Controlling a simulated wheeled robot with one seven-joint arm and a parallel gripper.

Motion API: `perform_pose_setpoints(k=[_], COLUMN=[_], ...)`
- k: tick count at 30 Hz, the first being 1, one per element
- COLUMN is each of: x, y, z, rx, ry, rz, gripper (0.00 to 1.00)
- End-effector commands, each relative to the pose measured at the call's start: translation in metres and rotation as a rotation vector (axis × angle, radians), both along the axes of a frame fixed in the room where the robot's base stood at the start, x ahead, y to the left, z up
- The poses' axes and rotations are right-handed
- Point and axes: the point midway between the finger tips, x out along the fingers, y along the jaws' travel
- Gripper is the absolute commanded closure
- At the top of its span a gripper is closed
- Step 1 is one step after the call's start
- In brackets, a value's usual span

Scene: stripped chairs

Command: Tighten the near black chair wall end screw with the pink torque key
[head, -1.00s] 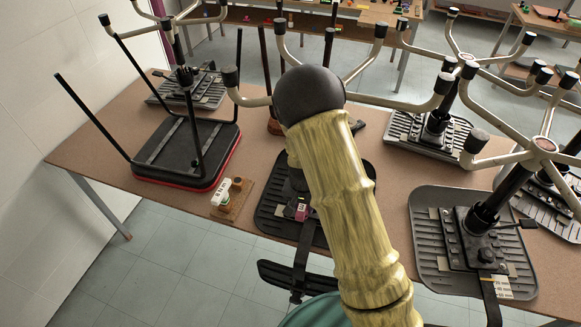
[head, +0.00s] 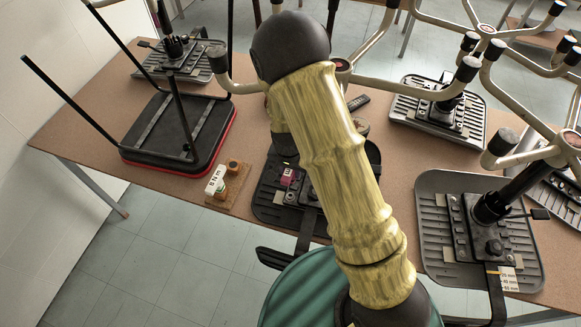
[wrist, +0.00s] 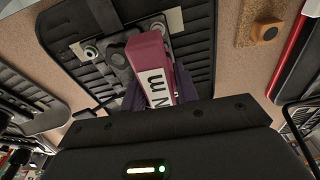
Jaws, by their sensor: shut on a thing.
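The pink torque key (wrist: 152,62), with a white label reading "N m", is between the dark fingers of my gripper (wrist: 152,98) in the wrist view. The gripper is shut on it. A little of the key also shows beside my arm in the head view (head: 290,178). The near black chair (wrist: 75,28) lies upside down on the table, its ribbed underside up. The key is over its mounting plate. A round screw head (wrist: 91,52) shows left of the key. The key's tip is hidden, so I cannot tell whether it touches a screw.
A red-edged black chair (head: 180,130) lies upside down at the left. A white-labelled key (head: 216,180) stands on a small wooden holder (head: 236,190). A grey chair (head: 440,240) is at the right. Upturned chair legs crowd the space above the brown table (head: 90,130).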

Motion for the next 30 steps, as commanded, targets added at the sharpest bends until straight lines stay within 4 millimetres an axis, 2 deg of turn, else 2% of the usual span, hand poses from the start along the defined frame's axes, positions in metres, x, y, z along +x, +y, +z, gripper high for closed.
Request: perform_pose_setpoints(k=[4, 24, 30], x=[-0.001, -0.001, -0.001], y=[0.000, 0.000, 0.000], z=[0.001, -0.050, -0.058], rx=[0.000, 0.000, 0.000], ry=[-0.001, -0.001, -0.001], rz=[0.000, 0.000, 0.000], gripper=[1.00, 1.00, 1.00])
